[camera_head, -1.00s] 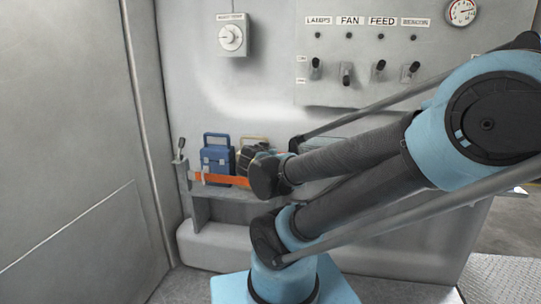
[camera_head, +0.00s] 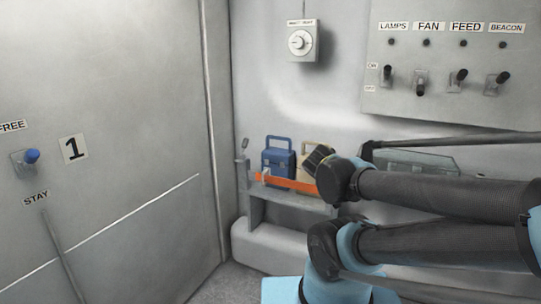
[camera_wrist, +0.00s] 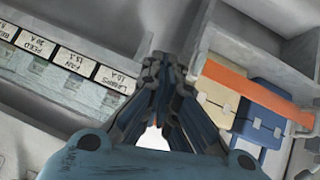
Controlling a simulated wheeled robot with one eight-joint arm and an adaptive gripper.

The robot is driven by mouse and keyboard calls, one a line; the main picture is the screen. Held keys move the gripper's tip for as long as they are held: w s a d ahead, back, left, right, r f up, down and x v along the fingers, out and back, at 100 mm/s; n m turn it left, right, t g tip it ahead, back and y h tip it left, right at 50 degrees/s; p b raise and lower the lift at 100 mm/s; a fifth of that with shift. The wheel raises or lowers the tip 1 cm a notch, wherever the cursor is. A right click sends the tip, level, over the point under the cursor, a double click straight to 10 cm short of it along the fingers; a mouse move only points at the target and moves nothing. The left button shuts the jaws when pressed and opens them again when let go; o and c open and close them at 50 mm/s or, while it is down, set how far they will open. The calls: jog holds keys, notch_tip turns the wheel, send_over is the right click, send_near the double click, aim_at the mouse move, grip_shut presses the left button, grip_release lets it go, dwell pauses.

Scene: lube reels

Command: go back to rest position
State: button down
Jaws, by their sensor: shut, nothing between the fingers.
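My gripper (camera_wrist: 162,62) is shut and empty in the wrist view, its fingertips together. In the head view my gripper (camera_head: 317,158) is small and partly hidden by my own dark wrist. It appears in front of the shelf area, by a cream case. My arm is folded across the lower right of the head view.
A shelf (camera_head: 292,198) with an orange strap (camera_head: 298,183) holds a blue case (camera_head: 279,158) and a cream case (camera_head: 307,152). A switch panel (camera_head: 450,65) and a dial box (camera_head: 303,41) are on the wall. A blue-tipped lever (camera_head: 31,156) is at left.

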jog(key=s+a+f+n+g+y, duration=0.4)
jog(key=s+a+f+g+y, duration=0.1)
jog(key=s, duration=0.4)
jog(key=a+y, duration=0.1)
jog(key=a, duration=0.1)
jog(key=shift+a+f+n, duration=0.3)
jog(key=shift+f, duration=0.1)
jog(key=shift+s, duration=0.1)
